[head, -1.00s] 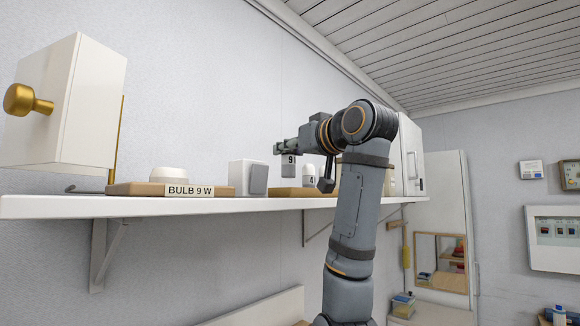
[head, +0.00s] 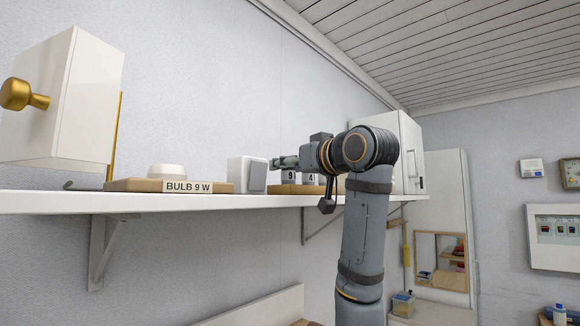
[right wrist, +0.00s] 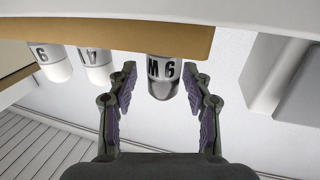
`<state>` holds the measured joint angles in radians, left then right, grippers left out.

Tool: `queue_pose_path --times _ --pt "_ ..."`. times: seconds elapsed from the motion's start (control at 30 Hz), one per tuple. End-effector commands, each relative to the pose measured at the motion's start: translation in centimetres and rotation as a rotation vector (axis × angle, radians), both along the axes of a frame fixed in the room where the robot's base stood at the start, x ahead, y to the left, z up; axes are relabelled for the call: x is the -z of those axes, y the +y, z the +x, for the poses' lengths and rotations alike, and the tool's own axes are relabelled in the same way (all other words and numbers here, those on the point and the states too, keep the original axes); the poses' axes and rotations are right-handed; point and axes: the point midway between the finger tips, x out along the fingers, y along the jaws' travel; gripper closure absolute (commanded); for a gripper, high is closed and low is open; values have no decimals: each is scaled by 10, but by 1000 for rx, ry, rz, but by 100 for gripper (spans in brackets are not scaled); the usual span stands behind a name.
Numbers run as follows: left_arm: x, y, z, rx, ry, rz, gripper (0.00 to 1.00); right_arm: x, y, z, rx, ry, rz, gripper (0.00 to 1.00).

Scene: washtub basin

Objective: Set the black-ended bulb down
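The black-ended bulb (right wrist: 163,72) has a white body marked 9 W, which reads upside down in the right wrist view, and a dark glossy end. It stands with its base at a wooden board, and the head view shows its label (head: 289,176) just below my gripper. My right gripper (right wrist: 163,88) is open, with one finger on each side of the bulb's dark end and gaps visible on both sides. Two white-ended bulbs (right wrist: 95,65) (right wrist: 53,62) stand along the same board (right wrist: 110,32). My left gripper is not in view.
A white shelf (head: 60,204) carries everything. Left of the bulbs are a grey-faced white box (head: 248,175) and a board labelled BULB 9 W (head: 130,186) with a white round piece (head: 167,171). A white cabinet (head: 410,150) stands behind my arm.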

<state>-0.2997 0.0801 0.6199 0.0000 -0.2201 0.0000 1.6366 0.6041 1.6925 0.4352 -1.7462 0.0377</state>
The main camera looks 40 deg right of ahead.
Motion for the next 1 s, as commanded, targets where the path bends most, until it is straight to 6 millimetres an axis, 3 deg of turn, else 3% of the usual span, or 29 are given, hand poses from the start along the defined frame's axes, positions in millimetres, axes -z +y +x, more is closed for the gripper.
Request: queue_pose_path --times 0.27,0.37,0.6,0.63,0.7,0.8,1.0 --pt "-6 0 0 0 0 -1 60 -7 0 -2 0 -1 0 50" --pt "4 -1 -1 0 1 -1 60 -3 3 -20 1 -5 -2 50" --pt "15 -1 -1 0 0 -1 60 -4 15 -88 1 -7 -1 50" --pt "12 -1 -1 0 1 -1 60 -6 15 -95 3 -6 0 50" --pt "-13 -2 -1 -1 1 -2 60 -15 8 -99 15 -10 6 50" --pt "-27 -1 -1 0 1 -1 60 -14 10 -107 13 -15 6 50" --pt "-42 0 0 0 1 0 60 -9 18 -117 5 -5 1 50"
